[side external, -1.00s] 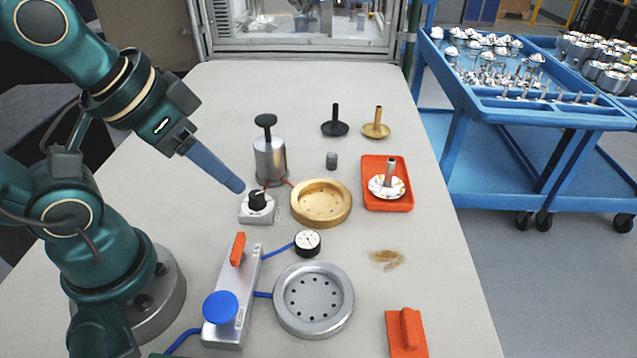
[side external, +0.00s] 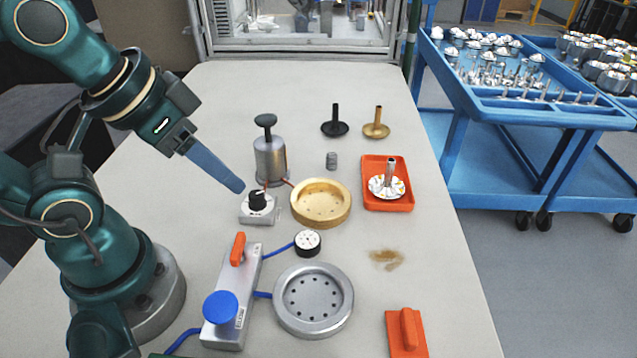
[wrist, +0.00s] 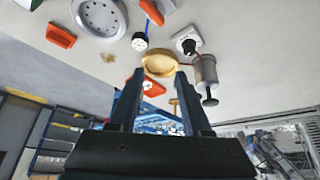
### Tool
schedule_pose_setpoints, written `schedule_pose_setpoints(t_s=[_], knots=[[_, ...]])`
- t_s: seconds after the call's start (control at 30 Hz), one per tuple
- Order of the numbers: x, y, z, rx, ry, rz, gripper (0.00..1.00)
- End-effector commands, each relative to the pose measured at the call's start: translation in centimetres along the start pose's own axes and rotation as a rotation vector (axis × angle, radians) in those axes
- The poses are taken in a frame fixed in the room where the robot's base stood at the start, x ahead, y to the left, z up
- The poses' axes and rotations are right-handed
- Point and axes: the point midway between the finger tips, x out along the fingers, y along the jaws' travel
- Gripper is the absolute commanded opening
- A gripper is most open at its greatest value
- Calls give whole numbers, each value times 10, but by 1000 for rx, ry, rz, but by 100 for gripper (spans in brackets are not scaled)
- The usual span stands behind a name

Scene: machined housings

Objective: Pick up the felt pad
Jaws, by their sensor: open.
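An orange block with a raised grip bar, which looks like the felt pad (side external: 406,333), lies flat on the bench at the lower right of the side view. It also shows at the upper left of the wrist view (wrist: 61,36). My gripper (side external: 240,188) is in the air near the small box with the black knob, far to the left of the pad. In the wrist view my gripper (wrist: 160,74) has its two fingers apart with nothing held between them. The pad's underside is hidden.
A brown stain (side external: 386,259) lies behind the pad. A silver perforated plate (side external: 313,300), a brass dish (side external: 320,203), an orange tray (side external: 401,203) and a metal cylinder with a black top (side external: 270,160) stand on the bench. Bare bench surrounds the pad.

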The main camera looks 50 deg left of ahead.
Motion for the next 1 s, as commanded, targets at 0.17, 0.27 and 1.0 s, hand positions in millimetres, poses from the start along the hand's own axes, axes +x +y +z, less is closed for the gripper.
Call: schedule_pose_setpoints(t_s=[0.17,0.27,1.0], knots=[[0,0,0,0,0,0,95],[0,0,0,0,0,0,95],[-26,17,-66,-598,-17,37,95]])
